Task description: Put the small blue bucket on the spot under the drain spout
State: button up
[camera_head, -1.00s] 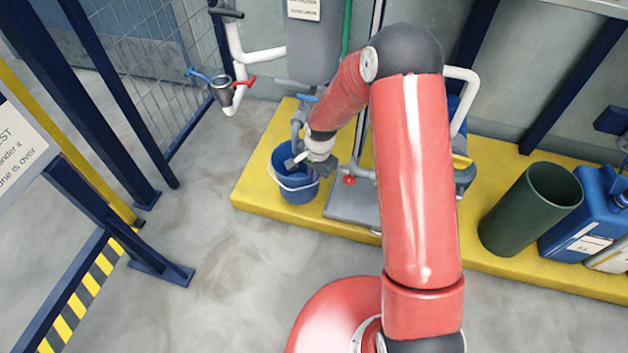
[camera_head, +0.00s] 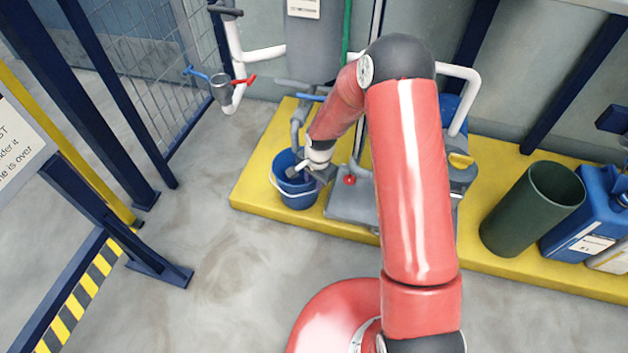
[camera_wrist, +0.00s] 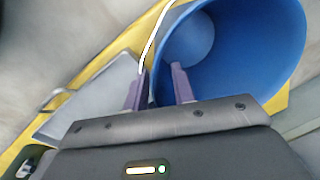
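The small blue bucket (camera_head: 297,192) stands upright on the yellow platform, with a white handle hanging at its side. My gripper (camera_head: 296,170) is at the bucket's rim. In the wrist view my gripper (camera_wrist: 159,82) is open, with the bucket's wall between its fingers. The right finger is over the inside of the bucket (camera_wrist: 255,50) and the left finger is outside. A grey cup-like fitting (camera_head: 221,88) on a white pipe, with blue and red levers, hangs left of the platform. I cannot tell for sure which outlet is the drain spout, and no marked spot shows.
The yellow platform (camera_head: 250,187) also bears a grey base (camera_head: 350,207) with a red knob, a dark green bin (camera_head: 515,225) and a blue canister (camera_head: 590,215). Blue posts and a mesh fence stand at left. The floor (camera_head: 235,260) in front is clear.

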jog(key=shift+r, duration=0.1)
jog(key=s+d+r+n+t+p, duration=0.1)
jog(key=s+d+r, duration=0.25)
jog(key=r, duration=0.65)
jog(key=s+d+r+n+t+h, duration=0.15)
jog(key=s+r, duration=0.25)
jog(key=r, duration=0.7)
jog(key=s+d+r+n+y+p, duration=0.1)
jog(key=s+d+r+n, duration=0.15)
jog(key=r, duration=0.75)
jog(key=s+d+r+n+t, duration=0.1)
jog(key=s+d+r, duration=0.1)
jog(key=s, duration=0.6)
jog(key=s+d+r+n+t, duration=0.1)
jog(key=s+d+r+n, duration=0.1)
jog(key=s+r, duration=0.3)
jog(key=s, duration=0.4)
jog(key=shift+n, duration=0.3)
jog(key=shift+s+d+r, duration=0.1)
jog(key=shift+r, duration=0.05)
